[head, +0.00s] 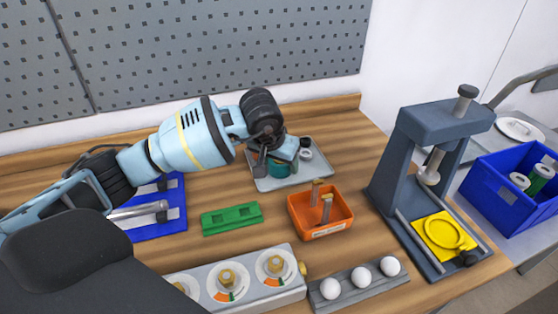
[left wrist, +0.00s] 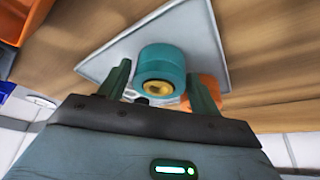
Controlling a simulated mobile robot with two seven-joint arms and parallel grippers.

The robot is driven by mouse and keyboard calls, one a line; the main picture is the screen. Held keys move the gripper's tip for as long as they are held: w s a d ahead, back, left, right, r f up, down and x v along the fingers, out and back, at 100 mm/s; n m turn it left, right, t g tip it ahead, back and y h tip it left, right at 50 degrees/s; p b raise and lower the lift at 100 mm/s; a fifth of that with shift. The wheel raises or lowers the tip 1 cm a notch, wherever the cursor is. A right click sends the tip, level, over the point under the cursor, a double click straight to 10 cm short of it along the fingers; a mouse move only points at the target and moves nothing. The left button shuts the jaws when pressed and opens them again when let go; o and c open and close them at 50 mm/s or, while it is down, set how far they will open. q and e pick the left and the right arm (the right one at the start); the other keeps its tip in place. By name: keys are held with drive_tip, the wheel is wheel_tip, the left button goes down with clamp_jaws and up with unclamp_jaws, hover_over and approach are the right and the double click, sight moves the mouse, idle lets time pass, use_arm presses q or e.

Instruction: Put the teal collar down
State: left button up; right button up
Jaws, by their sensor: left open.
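The teal collar (head: 278,169) rests on the grey tray (head: 318,172) at the back middle of the bench, partly hidden by my left gripper (head: 279,152). In the left wrist view the teal collar (left wrist: 161,62) sits over the tray (left wrist: 110,60), with a yellow-brass centre facing the camera. My left gripper (left wrist: 160,72) is open, with one finger on each side of the collar. Whether the fingers touch it I cannot tell. My right gripper is not in view.
A grey-white ring (head: 305,150) sits on the tray. An orange bin (head: 320,226) with upright pegs and a green block (head: 231,218) stand in front. A grey press (head: 400,165) stands right, beside a blue crate (head: 500,196). A dial box (head: 240,285) lies at the front.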

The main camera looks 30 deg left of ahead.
use_arm(q)
drive_tip(key=shift+r, duration=0.55)
drive_tip(key=v, duration=1.1)
drive_tip(key=shift+s, duration=0.15)
drive_tip(key=shift+r, duration=0.1)
idle(0.5)
